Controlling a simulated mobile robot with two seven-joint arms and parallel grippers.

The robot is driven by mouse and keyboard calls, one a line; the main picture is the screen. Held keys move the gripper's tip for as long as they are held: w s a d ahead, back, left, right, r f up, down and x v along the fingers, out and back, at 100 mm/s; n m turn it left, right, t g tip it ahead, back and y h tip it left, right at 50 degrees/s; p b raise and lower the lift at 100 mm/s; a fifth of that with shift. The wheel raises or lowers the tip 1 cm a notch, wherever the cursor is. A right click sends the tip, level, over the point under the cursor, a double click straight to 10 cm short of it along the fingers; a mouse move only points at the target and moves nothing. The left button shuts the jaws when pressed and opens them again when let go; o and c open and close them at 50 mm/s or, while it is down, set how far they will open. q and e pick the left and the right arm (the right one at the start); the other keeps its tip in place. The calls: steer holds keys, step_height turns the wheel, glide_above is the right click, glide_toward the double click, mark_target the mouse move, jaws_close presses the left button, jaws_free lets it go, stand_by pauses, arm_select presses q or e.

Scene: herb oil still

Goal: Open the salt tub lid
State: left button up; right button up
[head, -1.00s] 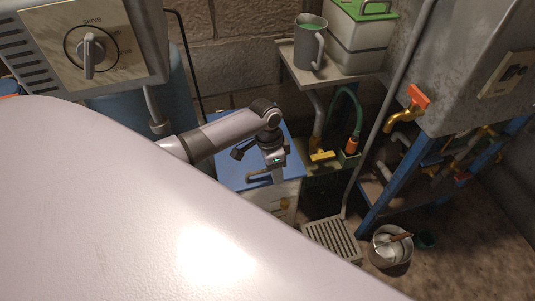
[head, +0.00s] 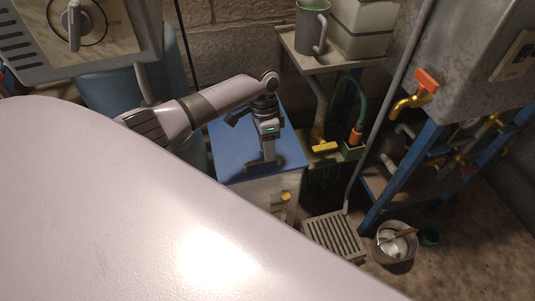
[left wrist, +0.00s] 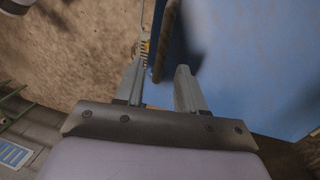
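The salt tub appears to be the pale box (head: 262,190) with a flat blue lid (head: 230,160) in the middle of the head view. The lid lies shut on it. A dark handle (head: 252,166) sits near the lid's front edge. My left gripper (head: 264,160) points down at this handle. In the left wrist view, its two fingers (left wrist: 160,72) are apart, with the blue lid (left wrist: 250,70) to the right and a brown bar (left wrist: 157,66) showing between the tips. Whether the fingers touch the bar is unclear. My right gripper is not in view.
A metal shelf (head: 345,62) with a grey jug (head: 310,28) stands behind right. A yellow valve (head: 325,147) and green hose (head: 350,92) are right of the lid. A floor grate (head: 333,237) and a pot (head: 396,243) lie front right. A blue barrel (head: 110,95) stands left.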

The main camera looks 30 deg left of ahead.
arm_select(q)
steer(key=shift+f+b, duration=0.3)
steer(key=shift+f, duration=0.45)
steer(key=shift+s+d+f, duration=0.1)
steer(key=shift+d+f, duration=0.05)
steer(key=shift+f, duration=0.1)
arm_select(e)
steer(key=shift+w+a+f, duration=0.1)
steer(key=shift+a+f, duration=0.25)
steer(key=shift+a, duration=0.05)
arm_select(q)
jaws_close()
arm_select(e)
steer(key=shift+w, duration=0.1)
arm_select(q)
steer(key=shift+r, duration=0.15)
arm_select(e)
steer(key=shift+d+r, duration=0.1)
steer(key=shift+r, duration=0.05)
